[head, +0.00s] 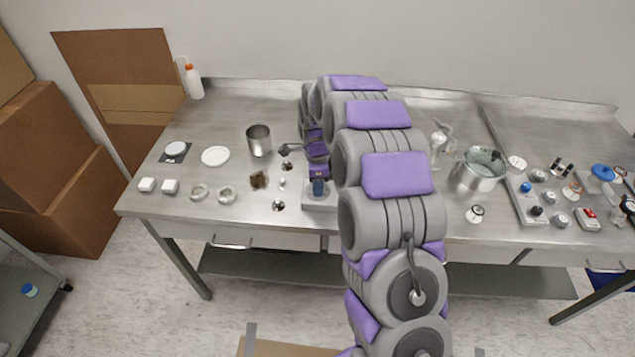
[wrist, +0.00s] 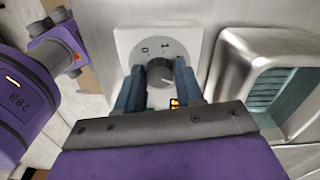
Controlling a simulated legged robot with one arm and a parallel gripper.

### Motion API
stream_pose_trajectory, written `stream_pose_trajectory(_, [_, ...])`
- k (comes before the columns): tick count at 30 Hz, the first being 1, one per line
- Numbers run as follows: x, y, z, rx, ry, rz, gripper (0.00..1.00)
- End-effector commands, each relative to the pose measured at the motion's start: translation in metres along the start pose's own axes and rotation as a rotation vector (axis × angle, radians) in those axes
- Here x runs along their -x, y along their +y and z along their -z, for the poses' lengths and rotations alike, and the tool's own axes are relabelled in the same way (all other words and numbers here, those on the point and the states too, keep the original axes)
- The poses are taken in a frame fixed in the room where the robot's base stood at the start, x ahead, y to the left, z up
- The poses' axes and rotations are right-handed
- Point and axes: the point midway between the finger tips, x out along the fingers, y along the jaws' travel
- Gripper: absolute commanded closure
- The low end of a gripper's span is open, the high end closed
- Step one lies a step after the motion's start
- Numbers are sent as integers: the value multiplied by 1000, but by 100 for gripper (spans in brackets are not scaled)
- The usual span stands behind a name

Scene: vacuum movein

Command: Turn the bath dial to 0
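The bath dial (wrist: 160,73) is a dark round knob with a pale pointer line on a light control box (wrist: 129,37). The marks 0 and 1 are on the face above it, 0 to the left and 1 to the right. The pointer line slants toward the lower right, not at the 0. My gripper (wrist: 159,62) has its two blue fingers on either side of the dial; I cannot tell if they press on it. In the head view the box (head: 318,207) shows at the table's middle under my gripper (head: 318,186), and the dial is hidden.
A metal basin with a teal inside (wrist: 262,88) stands right of the box. Left on the steel table (head: 225,110) are a metal beaker (head: 259,140), a white dish (head: 215,156) and small items. Right are a metal pot (head: 480,171) and several knobs. My arm hides the middle.

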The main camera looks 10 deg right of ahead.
Motion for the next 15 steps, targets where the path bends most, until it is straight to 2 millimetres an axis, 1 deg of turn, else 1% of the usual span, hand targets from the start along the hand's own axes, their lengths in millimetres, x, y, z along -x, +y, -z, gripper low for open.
stream_pose_trajectory(1, [0, 0, 0, 0, 0, 0, 69])
stream_pose_trajectory(10, [0, 0, 0, 0, 0, 1, 97])
stream_pose_trajectory(15, [1, -1, 0, 8, 0, 1, 97])
